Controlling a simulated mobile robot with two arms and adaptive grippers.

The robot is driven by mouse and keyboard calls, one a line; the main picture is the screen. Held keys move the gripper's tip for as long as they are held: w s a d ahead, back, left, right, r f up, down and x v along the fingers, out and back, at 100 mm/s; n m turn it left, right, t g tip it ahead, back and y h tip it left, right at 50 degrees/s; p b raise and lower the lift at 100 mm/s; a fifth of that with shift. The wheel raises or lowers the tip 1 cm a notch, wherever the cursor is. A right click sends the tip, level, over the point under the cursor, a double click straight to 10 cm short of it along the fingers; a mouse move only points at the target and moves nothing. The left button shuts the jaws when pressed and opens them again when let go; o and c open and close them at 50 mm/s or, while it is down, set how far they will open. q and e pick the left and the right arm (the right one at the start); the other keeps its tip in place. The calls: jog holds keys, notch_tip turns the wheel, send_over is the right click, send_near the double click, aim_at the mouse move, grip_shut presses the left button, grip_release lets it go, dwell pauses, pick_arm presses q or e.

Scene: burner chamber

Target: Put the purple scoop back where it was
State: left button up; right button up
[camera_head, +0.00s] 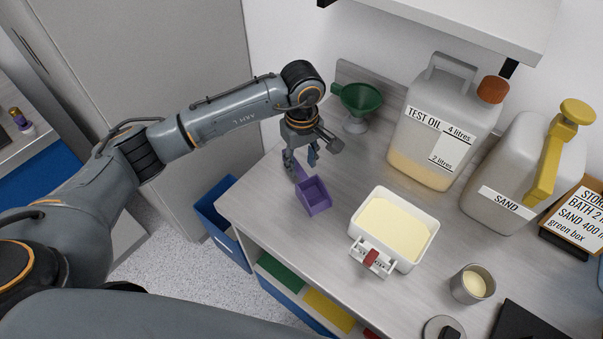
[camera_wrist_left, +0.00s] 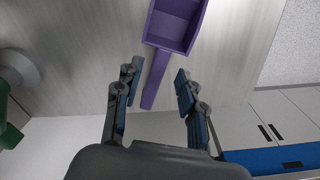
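The purple scoop (camera_head: 314,197) is on the grey worktop near its left edge, its square bowl facing up. Its handle points back toward my left gripper (camera_head: 300,165). In the left wrist view the scoop's bowl (camera_wrist_left: 176,25) is at the top. The handle runs down between the two blue-padded fingertips of my left gripper (camera_wrist_left: 156,80). The fingers are apart, with gaps visible on both sides of the handle, so the gripper is open. My right gripper is in neither view.
A white tub of pale yellow material (camera_head: 407,218) stands right of the scoop. A green funnel (camera_head: 358,98), a test oil canister (camera_head: 428,150) and a sand canister (camera_head: 507,190) stand behind. A metal cup (camera_head: 466,290) is at front right. A blue bin (camera_head: 219,222) is below the left edge.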

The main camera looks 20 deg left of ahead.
aim_at(302, 173)
pick_arm(q)
notch_tip(302, 173, up, 7)
jog(key=b, duration=0.2)
jog(key=shift+r, duration=0.15)
jog(key=shift+d, duration=0.1)
dwell(0.4)
